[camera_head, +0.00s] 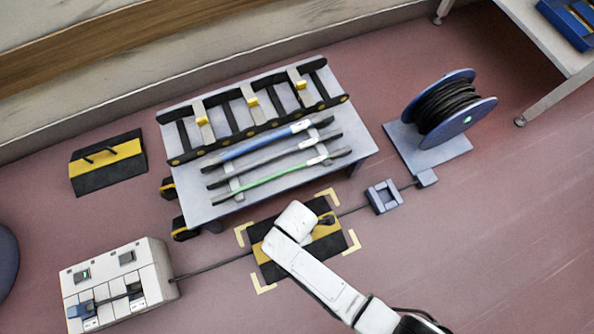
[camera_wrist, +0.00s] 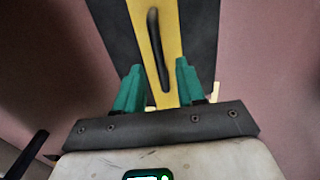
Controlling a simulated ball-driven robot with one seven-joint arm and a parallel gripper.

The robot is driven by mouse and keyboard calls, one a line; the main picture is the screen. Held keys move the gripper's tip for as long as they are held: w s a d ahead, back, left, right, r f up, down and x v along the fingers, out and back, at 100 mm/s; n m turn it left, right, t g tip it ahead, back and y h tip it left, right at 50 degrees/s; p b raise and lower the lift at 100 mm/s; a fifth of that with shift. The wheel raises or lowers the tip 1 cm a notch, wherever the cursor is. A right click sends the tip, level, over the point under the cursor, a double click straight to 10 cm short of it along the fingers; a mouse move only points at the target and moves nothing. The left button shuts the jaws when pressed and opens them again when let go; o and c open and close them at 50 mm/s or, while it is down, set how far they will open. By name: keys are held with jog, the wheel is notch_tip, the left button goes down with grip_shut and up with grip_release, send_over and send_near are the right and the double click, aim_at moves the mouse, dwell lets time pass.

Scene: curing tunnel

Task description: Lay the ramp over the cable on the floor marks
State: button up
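A black ramp with a yellow middle band (camera_head: 267,264) lies on the floor inside the yellow corner marks (camera_head: 353,241). The black cable (camera_head: 215,265) runs up to it from both sides; the part beneath is hidden. My gripper (camera_wrist: 158,72) is above this ramp, with its green fingers apart. In the wrist view the ramp's yellow band (camera_wrist: 188,25) and black handle (camera_wrist: 155,40) show, the handle's near end between the fingers. I cannot tell whether a finger touches it. My arm hides the ramp's middle in the head view.
A second black-and-yellow ramp (camera_head: 120,150) lies at the left. A grey cart (camera_head: 366,146) carries a black rack and several coloured bars. A blue cable reel (camera_head: 482,112), a cable clamp (camera_head: 383,196) and a white switch box (camera_head: 155,270) stand around. Floor at the lower right is clear.

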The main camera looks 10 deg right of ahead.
notch_tip(320, 180, up, 10)
jog(key=p, duration=0.5)
jog(key=shift+r, duration=0.15)
jog(key=s+d+r+m, duration=0.3)
jog(key=d+r+m, duration=0.6)
jog(key=d, duration=0.3)
jog(key=s+d+r+m+t, duration=0.1)
jog(key=s+d+r+m, duration=0.3)
jog(key=d+r+m, duration=0.6)
jog(key=d+m, duration=0.2)
jog(key=d, duration=0.1)
jog(key=shift+s+d+r+m, duration=0.15)
jog(key=shift+s+r+m, duration=0.1)
jog(key=shift+s+m, duration=0.05)
notch_tip(320, 180, up, 31)
jog(key=p, duration=3.1)
jog(key=shift+r+p, duration=0.2)
jog(key=shift+p, duration=0.1)
